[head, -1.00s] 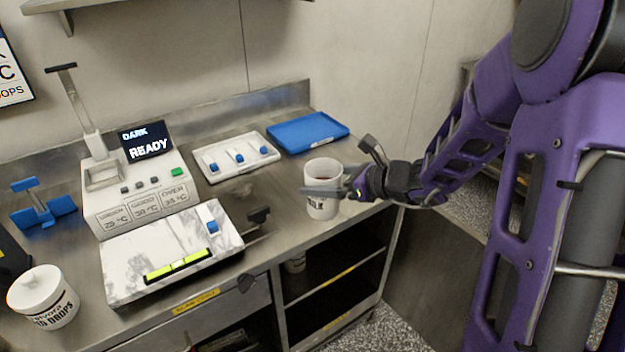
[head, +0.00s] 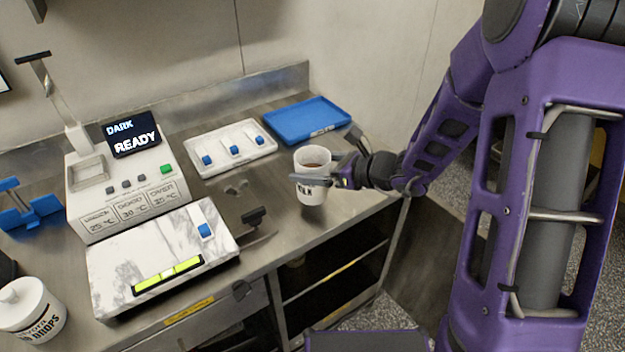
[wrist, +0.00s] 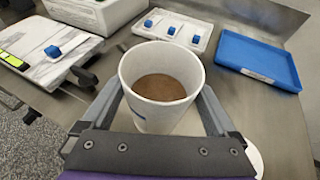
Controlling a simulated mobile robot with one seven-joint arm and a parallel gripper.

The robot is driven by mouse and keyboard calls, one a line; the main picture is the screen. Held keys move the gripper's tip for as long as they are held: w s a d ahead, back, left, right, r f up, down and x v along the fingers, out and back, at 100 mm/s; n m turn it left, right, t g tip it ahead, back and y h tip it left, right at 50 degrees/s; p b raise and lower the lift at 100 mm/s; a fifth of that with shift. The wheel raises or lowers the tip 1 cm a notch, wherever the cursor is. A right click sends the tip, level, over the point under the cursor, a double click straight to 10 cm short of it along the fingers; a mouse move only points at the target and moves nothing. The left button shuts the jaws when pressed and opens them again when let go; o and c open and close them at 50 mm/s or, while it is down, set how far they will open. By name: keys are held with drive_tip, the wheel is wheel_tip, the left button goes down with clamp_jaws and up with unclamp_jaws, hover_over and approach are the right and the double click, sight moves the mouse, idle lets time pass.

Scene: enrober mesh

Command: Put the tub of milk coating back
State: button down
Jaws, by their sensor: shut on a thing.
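The white tub (head: 312,188) with brown contents is at the right part of the steel counter in the head view. Dark print on its side is partly covered by a finger. My gripper (head: 322,181) is shut on the tub from the right side. In the wrist view the tub (wrist: 161,84) stands between the two fingers, open at the top, with brown coating inside. It looks upright. Whether its base touches the counter or hangs just above it, I cannot tell.
A blue tray (head: 306,121) and a white tray (head: 231,147) with blue-handled pieces lie behind the tub. A machine (head: 125,185) reading "DARK READY" and a marble slab (head: 165,258) stand left. A lidded white jar (head: 31,312) is at the front left. Open shelves (head: 335,268) are below.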

drive_tip(key=shift+f, duration=1.65)
drive_tip(key=shift+f+b, duration=0.2)
drive_tip(key=shift+b, duration=0.15)
unclamp_jaws()
drive_tip(key=shift+r, duration=0.2)
drive_tip(key=v, duration=1.2)
drive_tip(key=shift+p, duration=0.4)
